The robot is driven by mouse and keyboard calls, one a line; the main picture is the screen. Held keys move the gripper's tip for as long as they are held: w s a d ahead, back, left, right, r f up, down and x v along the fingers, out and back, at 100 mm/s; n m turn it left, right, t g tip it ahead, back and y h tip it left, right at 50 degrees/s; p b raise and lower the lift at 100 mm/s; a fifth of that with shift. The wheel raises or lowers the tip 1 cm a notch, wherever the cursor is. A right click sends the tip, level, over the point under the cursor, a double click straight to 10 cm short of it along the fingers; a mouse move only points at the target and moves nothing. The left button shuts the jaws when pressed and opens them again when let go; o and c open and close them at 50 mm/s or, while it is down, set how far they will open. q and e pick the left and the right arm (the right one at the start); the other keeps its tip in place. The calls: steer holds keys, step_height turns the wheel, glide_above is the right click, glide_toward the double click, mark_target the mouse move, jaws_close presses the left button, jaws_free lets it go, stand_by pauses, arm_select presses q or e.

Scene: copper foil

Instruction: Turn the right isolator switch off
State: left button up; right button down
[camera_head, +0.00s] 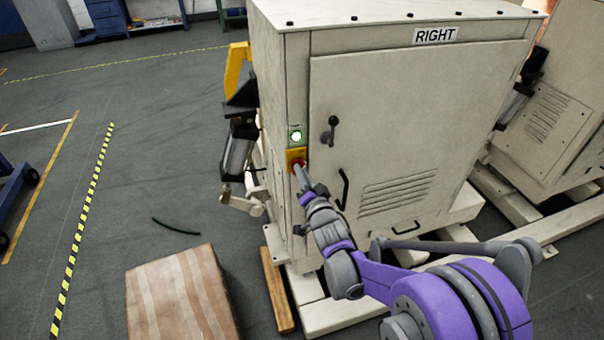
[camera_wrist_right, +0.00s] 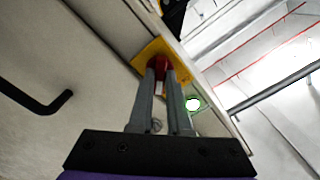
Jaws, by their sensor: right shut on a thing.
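The beige cabinet labelled RIGHT (camera_head: 436,35) stands in front of me. On its front left edge is the isolator switch (camera_head: 296,160), a red knob on a yellow plate. My right gripper (camera_head: 299,172) reaches up to it, its fingertips at the red knob. In the right wrist view, my gripper's fingers (camera_wrist_right: 164,78) are closed on the red knob (camera_wrist_right: 158,64) in front of the yellow plate (camera_wrist_right: 150,50). The fingers hide part of the knob, so its exact angle is unclear. My left gripper is not in view.
A lit green lamp (camera_head: 296,136) sits just above the switch. The cabinet door has a black handle (camera_head: 343,188) and a dark latch (camera_head: 332,128). A striped brown box (camera_head: 165,300) and a wooden beam (camera_head: 277,290) lie on the floor at lower left. Open floor lies left.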

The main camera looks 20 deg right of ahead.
stand_by(0.3)
steer(key=n+b, duration=0.1)
steer(key=n, duration=1.6)
steer(key=shift+n, duration=0.4)
stand_by(0.4)
steer(key=c, duration=0.9)
jaws_free()
steer(key=shift+o, duration=0.2)
